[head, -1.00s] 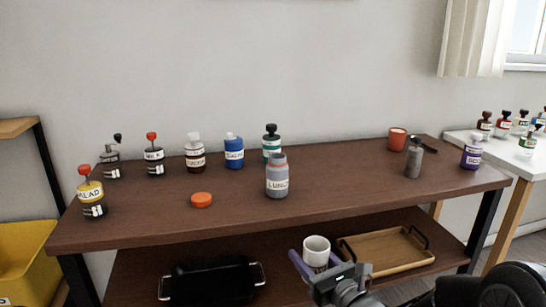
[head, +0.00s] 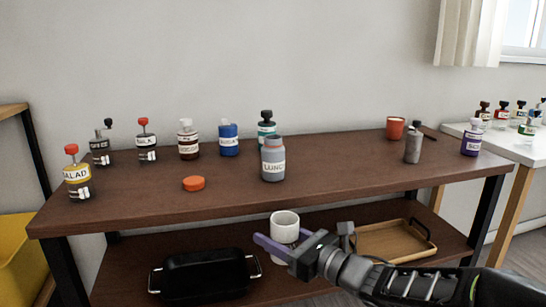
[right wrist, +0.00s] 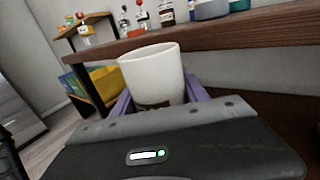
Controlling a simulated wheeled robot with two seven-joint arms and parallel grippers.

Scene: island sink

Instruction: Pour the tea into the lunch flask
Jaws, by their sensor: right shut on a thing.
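The lunch flask (head: 273,165) is a grey bottle with a reddish rim and a white label reading LUNCH. It stands upright and open-topped near the middle of the tabletop. An orange lid (head: 194,183) lies to its left. My right gripper (head: 280,243) is shut on a white mug (head: 285,226), its purple fingers on either side. The mug is upright in front of the table, below tabletop height. The mug also shows in the right wrist view (right wrist: 152,75), between the purple fingers; its contents are hidden. My left gripper is not in view.
Several labelled bottles, including a blue one (head: 228,140), stand on the tabletop (head: 345,172) behind and left of the flask. A red cup (head: 395,128) and grey bottle (head: 413,146) stand right. The lower shelf holds a black pan (head: 203,277) and wooden tray (head: 385,241).

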